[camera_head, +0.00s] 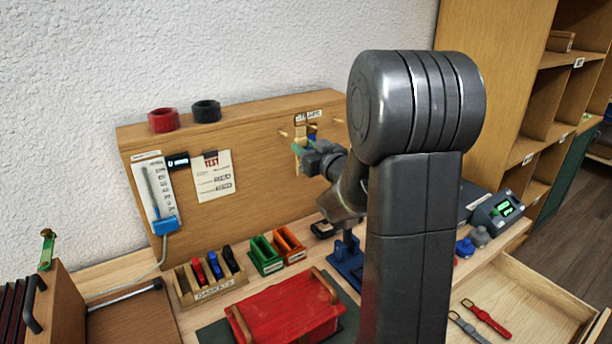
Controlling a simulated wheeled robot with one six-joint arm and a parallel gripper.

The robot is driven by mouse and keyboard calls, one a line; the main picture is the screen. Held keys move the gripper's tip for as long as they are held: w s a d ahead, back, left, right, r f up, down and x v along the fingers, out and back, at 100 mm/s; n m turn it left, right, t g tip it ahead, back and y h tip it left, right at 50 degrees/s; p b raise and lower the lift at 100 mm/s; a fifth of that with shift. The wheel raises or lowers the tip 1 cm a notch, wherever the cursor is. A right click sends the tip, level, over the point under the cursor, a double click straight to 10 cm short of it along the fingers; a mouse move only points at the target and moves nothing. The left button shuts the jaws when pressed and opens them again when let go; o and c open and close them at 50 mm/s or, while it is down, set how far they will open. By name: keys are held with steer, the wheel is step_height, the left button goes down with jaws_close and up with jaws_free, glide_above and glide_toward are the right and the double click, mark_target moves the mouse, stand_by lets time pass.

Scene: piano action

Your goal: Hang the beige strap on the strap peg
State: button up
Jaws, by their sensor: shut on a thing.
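My gripper (302,150) is up at the wooden board (260,170), just below a small label (308,116) whose text is hard to read. It is shut. A small beige piece (300,132), which looks like the beige strap, shows just above the fingertips; most of it is hidden or too small to make out. A light wooden peg (284,134) sticks out to the left of the label. Whether the strap touches or is around a peg cannot be told. My arm hides the right part of the board.
A red strap (487,320) and a grey strap (468,328) lie in the open drawer (535,300) at lower right. A red box (290,310), a green holder (265,255) and an orange holder (290,245) stand below the board. Red (163,120) and black (206,111) rolls sit on top.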

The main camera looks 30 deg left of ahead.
step_height(320, 180, down, 6)
steer(key=b, duration=0.5)
steer(key=shift+w+a, duration=0.1)
steer(key=shift+f+p+x, duration=0.15)
steer(key=shift+p+x, duration=0.4)
steer(key=shift+x, duration=1.55)
steer(key=shift+f+p+x, duration=0.15)
steer(key=shift+p+x, duration=0.35)
steer(key=shift+x, duration=1.55)
steer(key=shift+w+a+f+b, duration=0.3)
steer(key=shift+a+f+b, duration=0.3)
steer(key=shift+b, duration=0.15)
steer(key=shift+r, duration=0.1)
steer(key=o, duration=1)
steer(key=shift+o, duration=0.2)
